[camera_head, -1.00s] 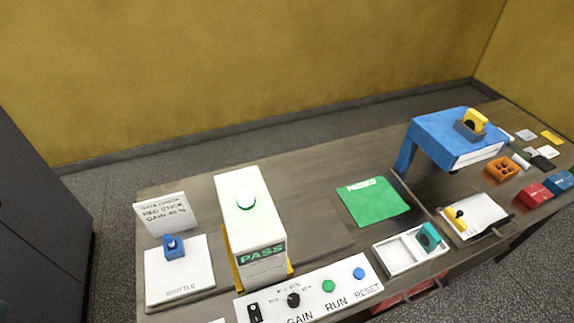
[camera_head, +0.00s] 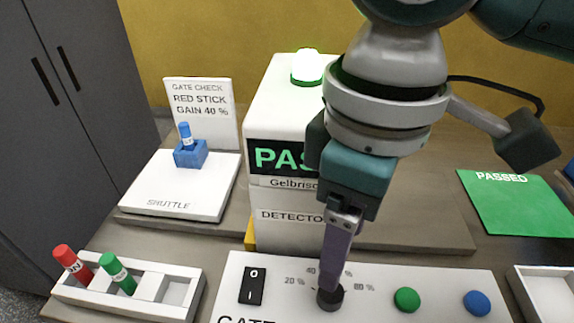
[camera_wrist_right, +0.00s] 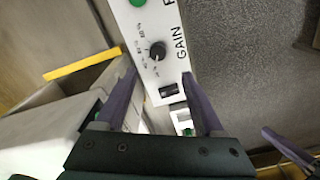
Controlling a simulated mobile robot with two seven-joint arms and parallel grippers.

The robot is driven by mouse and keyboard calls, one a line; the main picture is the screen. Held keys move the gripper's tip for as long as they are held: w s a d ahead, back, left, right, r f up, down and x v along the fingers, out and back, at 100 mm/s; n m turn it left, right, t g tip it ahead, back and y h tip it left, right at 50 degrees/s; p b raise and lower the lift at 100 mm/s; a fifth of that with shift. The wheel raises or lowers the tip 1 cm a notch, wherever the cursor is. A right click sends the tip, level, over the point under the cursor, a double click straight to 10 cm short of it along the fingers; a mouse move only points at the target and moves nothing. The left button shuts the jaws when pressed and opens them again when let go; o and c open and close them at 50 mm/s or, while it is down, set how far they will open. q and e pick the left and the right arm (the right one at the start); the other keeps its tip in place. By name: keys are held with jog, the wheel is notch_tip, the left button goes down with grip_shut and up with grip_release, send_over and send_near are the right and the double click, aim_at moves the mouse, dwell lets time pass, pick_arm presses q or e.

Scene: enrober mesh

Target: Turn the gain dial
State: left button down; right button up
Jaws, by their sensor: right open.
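The gain dial (camera_head: 330,299) is a small dark knob on the white control panel (camera_head: 380,276), with percent marks around it. In the right wrist view the dial (camera_wrist_right: 158,50) shows just beyond and between the spread purple fingers. Its pointer setting is too small to read. My right gripper (camera_head: 332,284) points down over the dial, and its fingers partly hide it in the head view. In the right wrist view the same gripper (camera_wrist_right: 162,78) is open with nothing between its fingers. A purple finger (camera_wrist_right: 288,146) at lower right appears to belong to my left gripper.
A black rocker switch (camera_head: 252,285) is left of the dial; green (camera_head: 407,299) and blue (camera_head: 477,302) buttons are right. The white detector (camera_head: 285,215) stands behind. A sign (camera_head: 201,108) reads red stick, gain 40 %. A tray (camera_head: 180,286) holds red and green sticks.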

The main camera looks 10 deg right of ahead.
aim_at(330, 295)
notch_tip(330, 295, down, 10)
jog(key=shift+w+f+b, duration=0.1)
jog(key=shift+b, duration=0.45)
grip_shut()
dwell(0.4)
